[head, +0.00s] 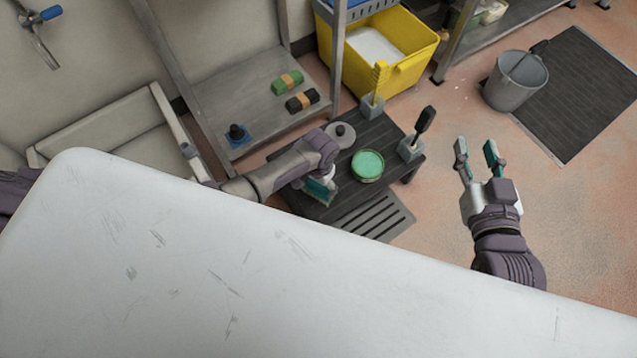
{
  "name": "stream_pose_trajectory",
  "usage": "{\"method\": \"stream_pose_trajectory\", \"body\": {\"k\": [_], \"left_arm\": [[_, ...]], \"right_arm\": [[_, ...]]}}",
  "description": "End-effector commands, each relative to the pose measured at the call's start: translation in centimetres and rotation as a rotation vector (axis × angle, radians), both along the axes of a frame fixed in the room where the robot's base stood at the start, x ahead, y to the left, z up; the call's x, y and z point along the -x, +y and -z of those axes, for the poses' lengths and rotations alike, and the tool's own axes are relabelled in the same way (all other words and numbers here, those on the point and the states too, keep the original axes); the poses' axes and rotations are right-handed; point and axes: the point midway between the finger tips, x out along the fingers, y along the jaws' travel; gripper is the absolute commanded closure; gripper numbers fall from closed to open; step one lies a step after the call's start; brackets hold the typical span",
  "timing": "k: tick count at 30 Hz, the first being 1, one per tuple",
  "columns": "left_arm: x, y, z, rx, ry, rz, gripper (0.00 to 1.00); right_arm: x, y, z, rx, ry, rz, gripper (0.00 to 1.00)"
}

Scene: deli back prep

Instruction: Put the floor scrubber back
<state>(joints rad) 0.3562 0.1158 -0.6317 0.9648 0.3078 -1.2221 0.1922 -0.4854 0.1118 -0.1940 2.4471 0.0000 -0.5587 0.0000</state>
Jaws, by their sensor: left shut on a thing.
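My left gripper (318,178) reaches in over the small dark table (342,199). It is shut on a teal-green brush-like block, which seems to be the floor scrubber (319,191); my arm and fingers hide part of it. The block is at the table's left part, left of a round green-topped tub (367,166). I cannot tell whether it touches the table. My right gripper (477,150) is open and empty above the floor, right of the table.
Behind the tub stand a grey round lid (341,134), a yellow brush (380,78) and a black brush (424,122) in holders. A steel shelf (240,97) holds green and black bundles. A yellow bin (408,70) and grey bucket (514,92) stand behind. A white worktop (200,260) fills the foreground.

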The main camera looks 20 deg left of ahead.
Motion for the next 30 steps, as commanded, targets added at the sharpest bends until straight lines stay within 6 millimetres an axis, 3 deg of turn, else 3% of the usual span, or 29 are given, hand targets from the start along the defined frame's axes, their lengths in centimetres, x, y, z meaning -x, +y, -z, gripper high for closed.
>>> {"method": "stream_pose_trajectory", "body": {"k": [9, 10, 14, 30], "left_arm": [[-0.04, -0.02, 0.03, 0.000, -0.001, 0.000, 0.72], [-0.04, -0.02, 0.03, 0.000, -0.001, 0.000, 0.20], [-0.04, -0.02, 0.03, 0.000, -0.001, 0.000, 0.00], [0.02, 0.02, 0.07, 0.000, 0.000, 0.000, 0.00]], "right_arm": [[-0.05, 0.04, -0.16, -0.002, -0.010, -0.001, 0.60], [-0.05, 0.04, -0.16, -0.002, -0.010, -0.001, 0.60], [-0.05, 0.04, -0.16, -0.002, -0.009, -0.001, 0.60], [-0.05, 0.04, -0.15, -0.002, -0.009, -0.001, 0.60]]}}
